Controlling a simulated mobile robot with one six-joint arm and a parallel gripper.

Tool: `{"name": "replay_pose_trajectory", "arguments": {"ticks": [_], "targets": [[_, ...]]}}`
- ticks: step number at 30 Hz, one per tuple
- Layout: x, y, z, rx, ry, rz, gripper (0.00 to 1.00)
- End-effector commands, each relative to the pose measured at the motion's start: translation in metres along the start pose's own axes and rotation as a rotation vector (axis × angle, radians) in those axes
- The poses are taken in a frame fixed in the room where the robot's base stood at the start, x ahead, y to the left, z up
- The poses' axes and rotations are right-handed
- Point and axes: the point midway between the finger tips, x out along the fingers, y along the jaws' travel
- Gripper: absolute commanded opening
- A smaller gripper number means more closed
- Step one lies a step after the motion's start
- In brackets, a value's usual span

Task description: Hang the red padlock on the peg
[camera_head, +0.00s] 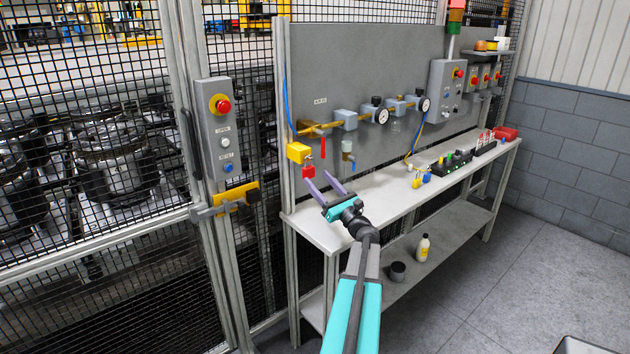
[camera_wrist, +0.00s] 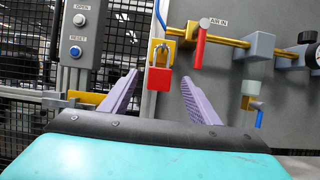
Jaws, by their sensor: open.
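The red padlock (camera_head: 309,172) hangs upright just below a yellow block (camera_head: 298,152) at the left end of the brass pipe. In the wrist view the padlock (camera_wrist: 159,82) shows its red body and pale metal shackle against the yellow block (camera_wrist: 178,49). My gripper (camera_head: 322,184) is open and empty, its two purple fingers pointing toward the padlock. In the wrist view the padlock appears between the fingers (camera_wrist: 160,84), with neither finger visibly touching it. I cannot make out which part is the peg.
A red valve handle (camera_wrist: 201,48) is close right of the padlock. A control post (camera_head: 220,130) and mesh fence stand left. Gauges line the grey panel (camera_head: 350,60).

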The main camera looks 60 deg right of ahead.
Motion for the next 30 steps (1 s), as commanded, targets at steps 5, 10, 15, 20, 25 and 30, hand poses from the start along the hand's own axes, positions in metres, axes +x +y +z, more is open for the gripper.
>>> {"name": "replay_pose_trajectory", "arguments": {"ticks": [5,10,15,20,25,30], "targets": [[-0.032,0.001,-0.003,-0.001,0.001,-0.002,0.56],[-0.060,0.001,-0.002,0.000,0.000,-0.002,0.56],[-0.083,0.001,-0.002,-0.001,0.000,-0.001,0.56],[-0.096,0.001,-0.001,-0.001,0.000,-0.001,0.56],[-0.100,0.001,-0.001,0.000,0.000,0.000,0.56],[-0.100,0.001,-0.001,0.000,0.000,0.001,0.56]]}}
